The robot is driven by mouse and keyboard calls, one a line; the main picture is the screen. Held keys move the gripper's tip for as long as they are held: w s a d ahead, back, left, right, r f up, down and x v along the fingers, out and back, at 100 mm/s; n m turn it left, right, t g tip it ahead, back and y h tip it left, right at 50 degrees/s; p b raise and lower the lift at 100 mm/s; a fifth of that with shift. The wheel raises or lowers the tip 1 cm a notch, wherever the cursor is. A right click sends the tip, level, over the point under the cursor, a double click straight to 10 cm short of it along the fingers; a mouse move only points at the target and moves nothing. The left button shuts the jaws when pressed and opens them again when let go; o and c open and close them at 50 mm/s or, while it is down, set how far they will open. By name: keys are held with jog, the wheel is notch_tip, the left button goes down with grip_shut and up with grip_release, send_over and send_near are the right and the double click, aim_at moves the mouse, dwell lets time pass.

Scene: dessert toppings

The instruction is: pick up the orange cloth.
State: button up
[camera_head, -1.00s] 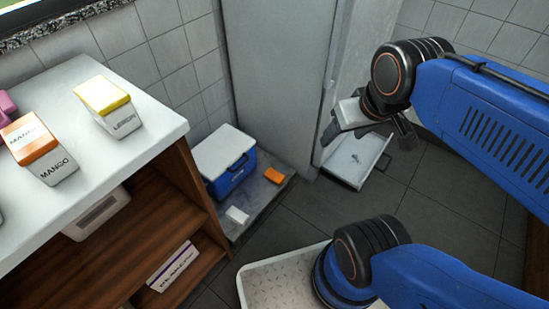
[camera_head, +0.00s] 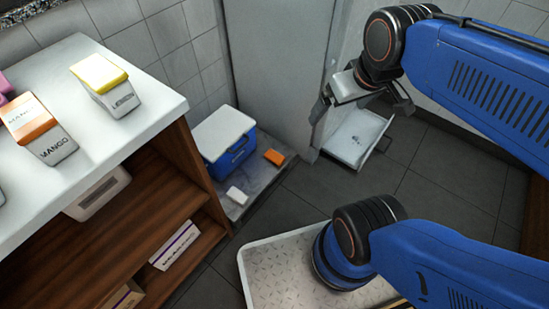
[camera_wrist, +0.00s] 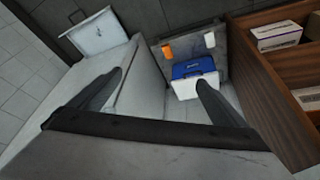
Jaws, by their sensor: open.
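The orange cloth (camera_head: 275,157) is a small folded block lying on a low grey slab, to the right of a blue cooler. In the wrist view the orange cloth (camera_wrist: 167,51) lies above and left of the cooler, well beyond my fingers. My gripper (camera_head: 363,110) is raised, to the right of the cloth and apart from it. In the wrist view my gripper (camera_wrist: 158,82) has its two dark fingers spread wide, with nothing held between them.
The blue cooler (camera_head: 238,153) with a white lid and a white block (camera_head: 237,195) share the grey slab (camera_head: 262,178). A wooden shelf unit (camera_head: 190,170) stands left. A tall grey cabinet (camera_head: 275,75) rises behind the slab. A white tray (camera_head: 357,136) lies right. Dark floor is clear between.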

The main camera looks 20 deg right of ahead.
jog(key=w+a+f+n+g, duration=0.1)
jog(key=w+f+n, duration=0.25)
jog(key=w, duration=0.25)
jog(key=w+a+f+n, duration=0.1)
jog(key=w+f+n, duration=0.1)
jog(key=w+n, duration=0.35)
jog(key=n+g, duration=0.4)
jog(key=n, duration=1.1)
send_over(275, 155)
jog(key=a, duration=0.1)
notch_tip(275, 155, down, 46)
jog(key=shift+s+f, duration=0.1)
jog(key=shift+f, duration=0.1)
jog(key=shift+d+f, duration=0.2)
jog(key=shift+f, duration=1.15)
jog(key=shift+d+f, duration=0.2)
jog(key=shift+f, duration=1.15)
jog(key=c, duration=1.2)
jog(key=shift+r, duration=0.15)
jog(key=shift+c, duration=0.2)
notch_tip(275, 155, up, 10)
